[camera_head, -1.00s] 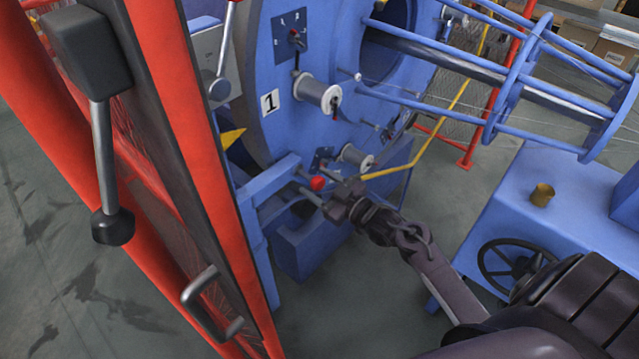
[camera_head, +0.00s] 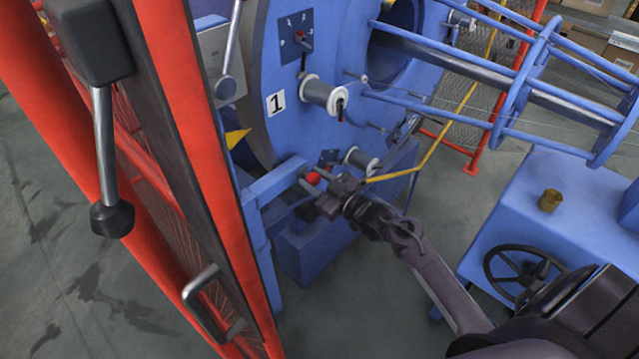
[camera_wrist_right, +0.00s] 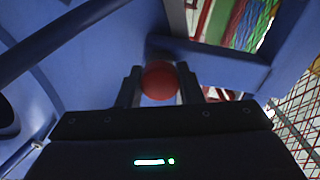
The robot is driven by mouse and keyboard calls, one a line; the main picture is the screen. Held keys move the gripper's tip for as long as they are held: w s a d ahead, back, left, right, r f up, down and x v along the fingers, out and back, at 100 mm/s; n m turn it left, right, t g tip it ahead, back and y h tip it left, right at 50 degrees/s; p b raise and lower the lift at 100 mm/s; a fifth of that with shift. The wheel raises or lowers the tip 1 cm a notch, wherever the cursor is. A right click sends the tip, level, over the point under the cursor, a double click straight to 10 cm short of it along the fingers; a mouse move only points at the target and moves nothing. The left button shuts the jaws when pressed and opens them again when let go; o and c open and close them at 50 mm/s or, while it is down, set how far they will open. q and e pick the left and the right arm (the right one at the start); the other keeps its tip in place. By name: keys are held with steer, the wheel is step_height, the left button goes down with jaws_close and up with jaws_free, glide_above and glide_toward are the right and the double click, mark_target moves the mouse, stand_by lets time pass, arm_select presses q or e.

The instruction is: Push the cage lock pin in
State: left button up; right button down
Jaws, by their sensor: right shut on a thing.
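The cage lock pin shows as a red ball knob (camera_head: 313,178) at the lower left of the blue cage disc (camera_head: 262,60), beside the blue frame bracket. In the right wrist view the red knob (camera_wrist_right: 159,81) sits between the two dark fingers. My right gripper (camera_head: 322,186) reaches in from the lower right and is shut on the knob. It also shows in the right wrist view (camera_wrist_right: 159,88). The pin's shaft behind the knob is mostly hidden. My left gripper is not in view.
A red guard door frame (camera_head: 205,150) with a handle (camera_head: 207,305) stands at the left. A white spool (camera_head: 322,93) is above the knob, and a smaller spool (camera_head: 361,160) is close to its right. A blue cabinet with a black handwheel (camera_head: 515,270) is at right.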

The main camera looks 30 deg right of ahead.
steer(key=c, duration=1.3)
jaws_free()
steer(key=shift+w+r, duration=0.1)
steer(key=o, duration=0.3)
steer(key=shift+w+a, duration=0.1)
steer(key=shift+s+d+f, duration=0.2)
steer(key=shift+s, duration=0.3)
steer(key=v, duration=0.6)
steer(key=shift+s, duration=0.35)
steer(key=shift+d+r, duration=0.1)
steer(key=shift+d, duration=0.05)
